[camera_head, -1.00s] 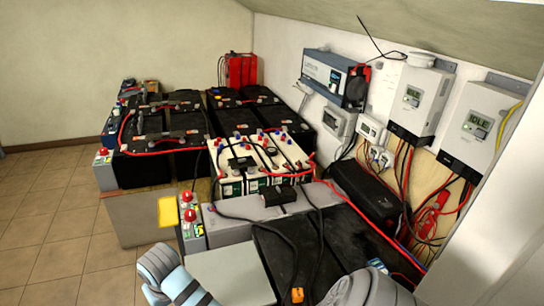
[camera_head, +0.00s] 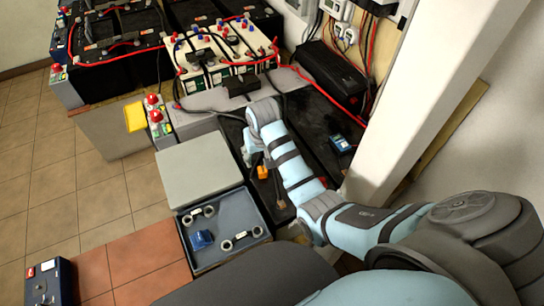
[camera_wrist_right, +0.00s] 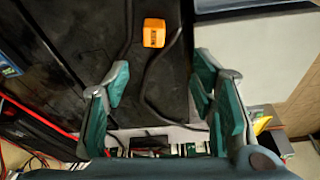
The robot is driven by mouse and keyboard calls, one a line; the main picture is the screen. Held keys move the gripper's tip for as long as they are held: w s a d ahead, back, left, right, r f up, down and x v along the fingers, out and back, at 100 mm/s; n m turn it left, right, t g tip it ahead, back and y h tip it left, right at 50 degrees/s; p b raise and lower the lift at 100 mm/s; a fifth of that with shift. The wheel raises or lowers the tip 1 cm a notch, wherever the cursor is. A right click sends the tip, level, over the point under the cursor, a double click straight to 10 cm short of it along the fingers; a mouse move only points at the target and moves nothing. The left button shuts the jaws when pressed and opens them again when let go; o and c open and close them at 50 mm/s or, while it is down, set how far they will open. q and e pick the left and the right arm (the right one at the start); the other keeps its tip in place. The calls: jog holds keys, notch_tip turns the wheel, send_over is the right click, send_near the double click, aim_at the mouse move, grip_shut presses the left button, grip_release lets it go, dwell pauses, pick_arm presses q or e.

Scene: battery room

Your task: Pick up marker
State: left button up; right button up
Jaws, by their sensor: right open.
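I cannot make out a marker for certain in either view. My right gripper (camera_head: 254,158) reaches down over the black battery tops in the head view. In the right wrist view its two green-padded fingers (camera_wrist_right: 162,78) stand wide apart with nothing between them. A small orange block (camera_wrist_right: 153,33) with a dark label lies on the black surface beyond the fingertips, beside a black cable. It also shows in the head view (camera_head: 264,172), just by the gripper. My left gripper is out of view.
A blue device (camera_head: 341,142) lies on the black battery (camera_head: 325,125). A white post (camera_head: 440,85) stands at right.

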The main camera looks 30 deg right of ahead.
aim_at(263, 169)
jog(key=f, duration=0.2)
jog(key=f+b, duration=0.1)
jog(key=f, duration=0.1)
jog(key=f+b, duration=0.1)
jog(key=f, duration=0.1)
jog(key=shift+d+f, duration=0.25)
jog(key=shift+d, duration=0.1)
jog(key=x, duration=0.1)
jog(key=b+x, duration=0.1)
jog(key=x, duration=0.1)
jog(key=b+x, duration=0.1)
jog(key=x, duration=0.1)
jog(key=shift+w+d, duration=0.15)
jog(key=shift+w, duration=0.15)
jog(key=shift+d, duration=0.1)
jog(key=shift+r, duration=0.15)
jog(key=shift+c, duration=0.3)
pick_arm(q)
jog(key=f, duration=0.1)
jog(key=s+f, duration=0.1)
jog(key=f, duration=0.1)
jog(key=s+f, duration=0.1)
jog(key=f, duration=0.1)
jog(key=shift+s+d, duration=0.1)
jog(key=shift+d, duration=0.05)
pick_arm(e)
jog(key=c, duration=1)
